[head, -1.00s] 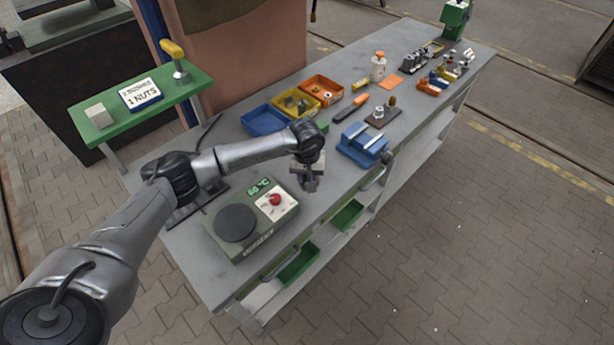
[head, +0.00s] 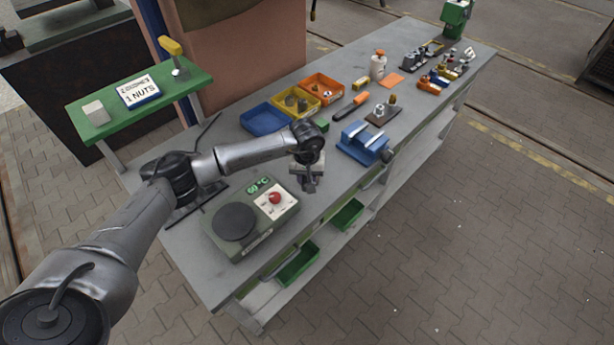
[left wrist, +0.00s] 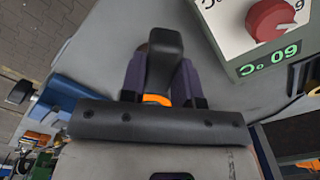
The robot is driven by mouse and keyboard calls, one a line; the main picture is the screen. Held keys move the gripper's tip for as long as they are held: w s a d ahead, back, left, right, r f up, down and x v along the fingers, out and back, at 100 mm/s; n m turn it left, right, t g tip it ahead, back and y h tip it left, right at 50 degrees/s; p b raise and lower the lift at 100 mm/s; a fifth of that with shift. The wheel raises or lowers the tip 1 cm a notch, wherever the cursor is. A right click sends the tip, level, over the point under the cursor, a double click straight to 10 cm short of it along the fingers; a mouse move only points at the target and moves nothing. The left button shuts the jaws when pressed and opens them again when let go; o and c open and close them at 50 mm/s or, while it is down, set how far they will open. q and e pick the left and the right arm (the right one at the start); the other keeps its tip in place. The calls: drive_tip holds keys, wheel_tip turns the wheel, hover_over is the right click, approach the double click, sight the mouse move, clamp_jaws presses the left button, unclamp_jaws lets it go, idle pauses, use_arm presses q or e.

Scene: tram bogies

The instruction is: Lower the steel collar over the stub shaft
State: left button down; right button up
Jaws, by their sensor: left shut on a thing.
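My left gripper (head: 309,184) hangs above the bench, just right of the green heater box (head: 250,205). In the left wrist view its fingers (left wrist: 160,80) are shut on a dark grey piece (left wrist: 165,48) with a rounded end; an orange band shows near its base. I cannot tell whether this piece is the steel collar. A small dark block (head: 383,117) behind the blue vise (head: 362,142) carries a pale upright cylinder and a brass-coloured one. I cannot tell whether either is the stub shaft. My right gripper is out of view.
The heater has a black round plate, a red knob (head: 275,198) and a 60 °C display. Blue (head: 265,120), yellow and orange bins stand behind my gripper. A white bottle (head: 378,67) and several small parts stand farther right. Green trays (head: 297,264) sit below the bench top.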

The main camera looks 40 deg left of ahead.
use_arm(q)
drive_tip(key=shift+f+b, duration=1.2)
drive_tip(key=shift+f, duration=0.2)
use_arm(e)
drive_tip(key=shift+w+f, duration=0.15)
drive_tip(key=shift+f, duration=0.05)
use_arm(q)
drive_tip(key=shift+f, duration=0.1)
